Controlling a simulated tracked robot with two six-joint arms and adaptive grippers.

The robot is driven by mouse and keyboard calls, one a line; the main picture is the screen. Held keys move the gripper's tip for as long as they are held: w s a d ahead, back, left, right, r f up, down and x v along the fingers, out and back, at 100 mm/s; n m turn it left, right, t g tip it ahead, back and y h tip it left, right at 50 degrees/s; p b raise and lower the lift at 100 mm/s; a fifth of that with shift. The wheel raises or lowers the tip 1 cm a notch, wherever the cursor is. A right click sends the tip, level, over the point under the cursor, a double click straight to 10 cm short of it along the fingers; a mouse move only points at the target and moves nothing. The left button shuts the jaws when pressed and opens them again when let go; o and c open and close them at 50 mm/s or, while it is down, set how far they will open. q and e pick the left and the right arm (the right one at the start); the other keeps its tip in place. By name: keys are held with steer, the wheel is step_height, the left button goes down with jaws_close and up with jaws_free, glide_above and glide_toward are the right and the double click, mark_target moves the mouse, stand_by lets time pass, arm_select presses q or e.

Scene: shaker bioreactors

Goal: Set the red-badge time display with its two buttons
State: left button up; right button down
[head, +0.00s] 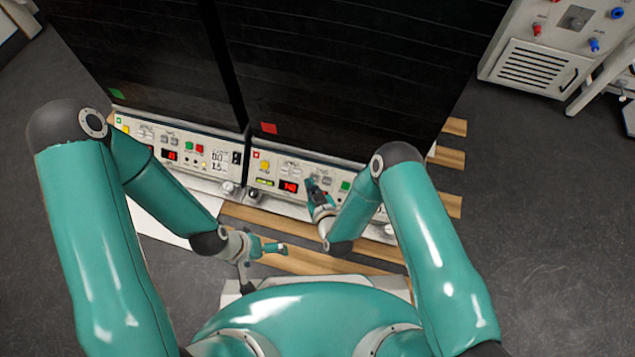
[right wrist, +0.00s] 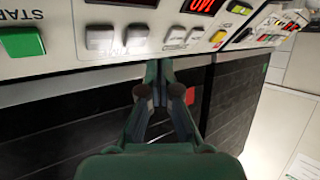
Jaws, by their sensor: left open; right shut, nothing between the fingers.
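The red-badge unit has a red square (head: 269,128) on its dark front and a pale control panel (head: 266,168) below. Its lit red display (head: 289,187) seems to read 140; the display also shows upside down in the right wrist view (right wrist: 203,5). A second dark display (right wrist: 125,1) is cut off by the frame edge. Two pale buttons (right wrist: 137,37) (right wrist: 100,38) sit below it. My right gripper (right wrist: 157,72) is shut and empty, its tips close to these buttons; contact cannot be told. My left gripper (head: 266,262) is open and empty, away from the panel.
The green-badge unit's panel (head: 183,150) stands directly left. A wooden pallet (head: 300,262) lies below. Another machine (head: 540,65) stands at upper right.

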steer(key=shift+w+d+f+b, duration=0.2)
steer(key=shift+w+f+b, duration=0.3)
steer(key=shift+w+f, duration=0.15)
steer(key=shift+w, duration=0.1)
stand_by(1.0)
steer(key=shift+w+d+f+b, duration=0.15)
steer(key=shift+w+b, duration=0.2)
steer(key=shift+w+d+f+b, duration=0.1)
steer(key=shift+w+f+b, duration=0.2)
steer(key=shift+b, duration=0.1)
stand_by(0.6)
stand_by(0.3)
steer(key=shift+s+a+r+p, duration=0.25)
steer(key=shift+s+r+p, duration=0.35)
steer(key=shift+p, duration=0.15)
